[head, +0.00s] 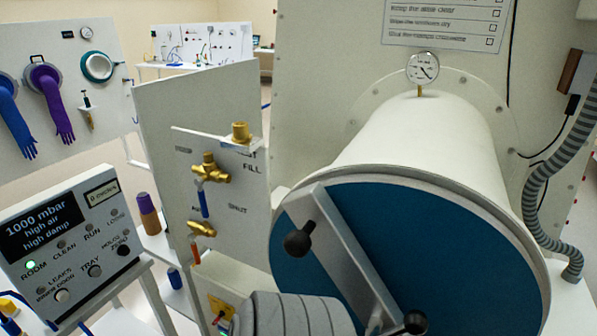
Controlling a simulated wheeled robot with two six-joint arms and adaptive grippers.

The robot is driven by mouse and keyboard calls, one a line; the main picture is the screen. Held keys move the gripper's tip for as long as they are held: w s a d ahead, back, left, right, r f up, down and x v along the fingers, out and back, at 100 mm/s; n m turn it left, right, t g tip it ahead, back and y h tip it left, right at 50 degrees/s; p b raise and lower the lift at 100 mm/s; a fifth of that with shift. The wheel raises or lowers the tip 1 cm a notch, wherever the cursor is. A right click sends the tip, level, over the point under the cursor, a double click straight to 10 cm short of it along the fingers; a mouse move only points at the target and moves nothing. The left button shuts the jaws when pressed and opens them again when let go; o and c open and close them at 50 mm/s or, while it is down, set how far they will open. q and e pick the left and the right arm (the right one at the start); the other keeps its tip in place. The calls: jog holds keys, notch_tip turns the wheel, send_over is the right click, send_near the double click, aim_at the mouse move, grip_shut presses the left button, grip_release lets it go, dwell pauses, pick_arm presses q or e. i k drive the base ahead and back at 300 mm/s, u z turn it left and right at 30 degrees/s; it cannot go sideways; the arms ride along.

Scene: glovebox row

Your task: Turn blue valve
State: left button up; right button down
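The blue valve is a brass fitting (209,170) on the upright white panel, left of the big chamber. Its blue lever (204,203) hangs nearly straight down from the body. A second brass valve (201,229) with an orange-red lever (195,254) sits below it. A brass cap fitting (240,132) stands above, near the word FILL. Part of the panel's lettering is hidden behind the fittings. No gripper fingers show in the head view, and nothing touches the blue lever.
The chamber's round blue door (460,260) with a grey bar (345,265) and black knobs fills the lower right. A grey ribbed cylinder (290,315) rises at the bottom, close to the panel. A display box (70,240) stands left. A ribbed hose (545,180) hangs right.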

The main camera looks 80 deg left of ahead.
aim_at(199, 181)
jog(key=z, duration=0.1)
jog(key=k, duration=1.9)
jog(key=u, duration=0.75)
jog(key=i, duration=0.3)
jog(key=z, duration=0.05)
